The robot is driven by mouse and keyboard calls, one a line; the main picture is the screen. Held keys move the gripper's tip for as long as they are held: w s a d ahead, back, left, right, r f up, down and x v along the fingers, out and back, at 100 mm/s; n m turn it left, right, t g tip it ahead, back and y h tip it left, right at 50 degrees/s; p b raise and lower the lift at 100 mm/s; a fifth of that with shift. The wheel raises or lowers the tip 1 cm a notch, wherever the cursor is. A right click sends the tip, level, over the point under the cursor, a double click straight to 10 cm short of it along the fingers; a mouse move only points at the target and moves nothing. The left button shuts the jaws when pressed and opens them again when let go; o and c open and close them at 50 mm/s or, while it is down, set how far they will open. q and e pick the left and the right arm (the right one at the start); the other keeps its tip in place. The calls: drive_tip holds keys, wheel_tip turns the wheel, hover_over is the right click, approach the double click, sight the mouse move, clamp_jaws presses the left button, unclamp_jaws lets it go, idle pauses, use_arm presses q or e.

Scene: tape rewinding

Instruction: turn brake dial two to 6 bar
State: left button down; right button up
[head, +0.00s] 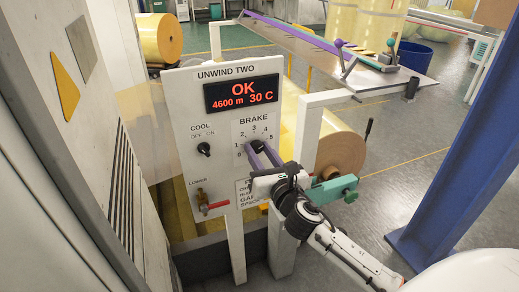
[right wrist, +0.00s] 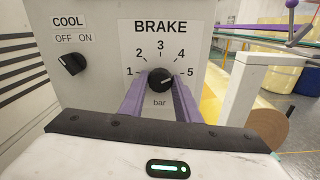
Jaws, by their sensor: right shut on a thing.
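The brake dial (head: 259,147) is a black round knob on the white panel titled UNWIND TWO, under the word BRAKE. In the right wrist view the knob (right wrist: 160,79) shows a small white mark that seems to point to the right and slightly up, near the 4 to 5 side. My right gripper (head: 262,152) faces the panel, its two purple fingers (right wrist: 160,92) shut on the knob from either side. The fingers and hand hide the lower scale, including the 6 mark. My left gripper is not in view.
A black COOL knob (head: 204,149) and a red-handled LOWER valve (head: 213,206) are left of the dial. The display (head: 241,94) reads OK, 4600 m, 30 C. A yellow roll (head: 340,150) stands behind the panel. A blue post (head: 450,130) is at right.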

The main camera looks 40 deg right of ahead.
drive_tip(key=m, duration=0.5)
drive_tip(key=shift+m+p, duration=0.3)
drive_tip(key=shift+p, duration=0.05)
drive_tip(key=m, duration=0.5)
drive_tip(key=shift+m, duration=0.3)
drive_tip(key=o, duration=1)
drive_tip(key=shift+o, duration=0.2)
drive_tip(key=shift+s, duration=0.1)
drive_tip(key=v, duration=1)
